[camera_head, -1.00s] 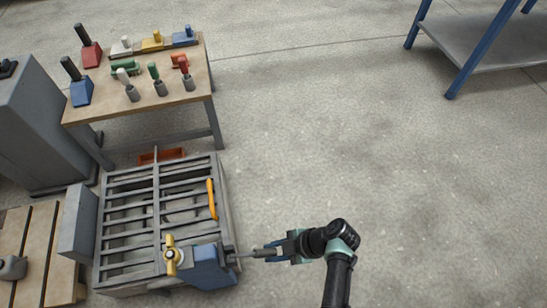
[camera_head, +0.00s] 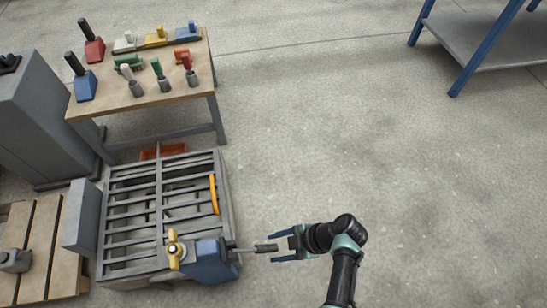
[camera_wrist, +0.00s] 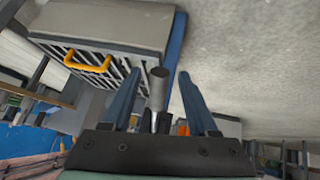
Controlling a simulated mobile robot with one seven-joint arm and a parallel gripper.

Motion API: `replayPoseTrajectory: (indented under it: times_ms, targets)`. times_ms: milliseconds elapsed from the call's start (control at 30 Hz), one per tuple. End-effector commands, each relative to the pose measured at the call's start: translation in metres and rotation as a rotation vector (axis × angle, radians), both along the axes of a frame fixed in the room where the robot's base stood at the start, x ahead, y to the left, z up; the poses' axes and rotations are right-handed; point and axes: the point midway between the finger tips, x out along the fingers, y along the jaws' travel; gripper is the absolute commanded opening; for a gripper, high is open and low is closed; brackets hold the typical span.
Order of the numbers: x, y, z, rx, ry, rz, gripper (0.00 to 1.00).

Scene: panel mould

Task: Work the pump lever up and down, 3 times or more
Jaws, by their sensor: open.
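The blue pump (camera_head: 212,262) sits at the front right corner of the grey slatted panel mould (camera_head: 116,233). Its lever (camera_head: 265,248) sticks out to the right, roughly level, with a thicker dark grip at the end. My gripper (camera_head: 279,252) is open at the lever's free end, with its blue fingers pointing left toward the pump. In the wrist view the lever's round grey end (camera_wrist: 158,76) shows between the two spread fingers, with a gap visible on each side. I cannot tell the depth exactly.
A workbench (camera_head: 112,107) with several tools stands behind. A blue-legged table (camera_head: 484,50) is at the back right. The floor between is clear.

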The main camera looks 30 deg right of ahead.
Motion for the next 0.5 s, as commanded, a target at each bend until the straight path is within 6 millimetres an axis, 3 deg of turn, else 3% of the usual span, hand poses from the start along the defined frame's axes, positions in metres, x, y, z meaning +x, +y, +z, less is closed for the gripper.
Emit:
replayPoseTrajectory:
  times_ms: [200,500]
  targets:
    - [-0.017,-0.028,0.043,-0.002,-0.002,-0.005,0.59]
    - [-0.035,-0.055,0.08,-0.001,-0.002,-0.002,0.59]
